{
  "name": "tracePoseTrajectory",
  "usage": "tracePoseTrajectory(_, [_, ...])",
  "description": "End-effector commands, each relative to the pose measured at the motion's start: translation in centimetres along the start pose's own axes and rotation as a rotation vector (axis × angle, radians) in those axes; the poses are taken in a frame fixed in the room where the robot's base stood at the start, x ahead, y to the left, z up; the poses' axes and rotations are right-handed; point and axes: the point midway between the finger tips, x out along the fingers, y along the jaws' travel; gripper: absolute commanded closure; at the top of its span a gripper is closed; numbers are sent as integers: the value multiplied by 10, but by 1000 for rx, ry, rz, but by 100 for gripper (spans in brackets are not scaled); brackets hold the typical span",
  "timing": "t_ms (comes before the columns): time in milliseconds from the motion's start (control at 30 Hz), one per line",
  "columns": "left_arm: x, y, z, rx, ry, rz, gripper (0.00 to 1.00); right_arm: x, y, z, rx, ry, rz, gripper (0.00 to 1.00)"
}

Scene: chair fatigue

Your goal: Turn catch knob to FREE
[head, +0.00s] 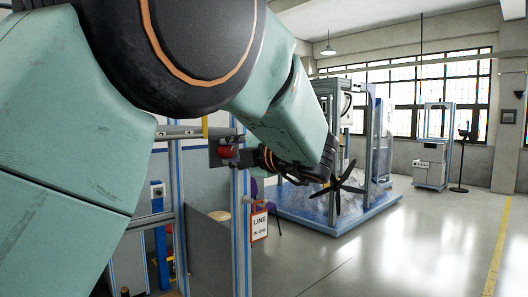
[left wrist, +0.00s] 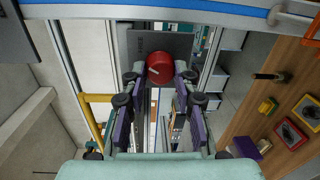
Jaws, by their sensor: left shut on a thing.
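The red catch knob (head: 227,152) sits on a grey plate (head: 214,152) fixed to the metal frame. In the left wrist view the round red knob (left wrist: 160,66) shows a short pale mark on its face, left of centre. My left gripper (head: 246,156) reaches the knob from the right in the head view. In the left wrist view its fingertips (left wrist: 160,76) are at the knob's two sides, shut on it. No FREE lettering can be read. My right gripper is in neither view.
A hanging sign reading "LINE IN USE" (head: 259,222) is just below my left gripper. A black five-armed chair base (head: 338,190) stands out beyond it. A blue platform (head: 325,216) with a framed machine is behind. Open floor lies to the right.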

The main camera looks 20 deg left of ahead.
Motion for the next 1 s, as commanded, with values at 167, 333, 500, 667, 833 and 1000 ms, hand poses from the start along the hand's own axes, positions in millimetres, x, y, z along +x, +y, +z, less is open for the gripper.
tracePoseTrajectory(167, [0, 1, 1, 126, 8, -1, 100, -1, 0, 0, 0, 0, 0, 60])
tracePoseTrajectory(333, [0, 1, 1, 215, 14, -2, 100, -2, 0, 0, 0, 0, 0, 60])
tracePoseTrajectory(500, [0, 1, 1, 270, 17, -2, 100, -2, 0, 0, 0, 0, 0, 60])
tracePoseTrajectory(667, [0, 1, 1, 295, 18, -3, 100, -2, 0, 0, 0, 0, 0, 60])
tracePoseTrajectory(833, [0, 1, 1, 304, 19, -3, 100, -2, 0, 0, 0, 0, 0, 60])
tracePoseTrajectory(1000, [0, 1, 1, 303, 19, -3, 100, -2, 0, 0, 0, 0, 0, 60])
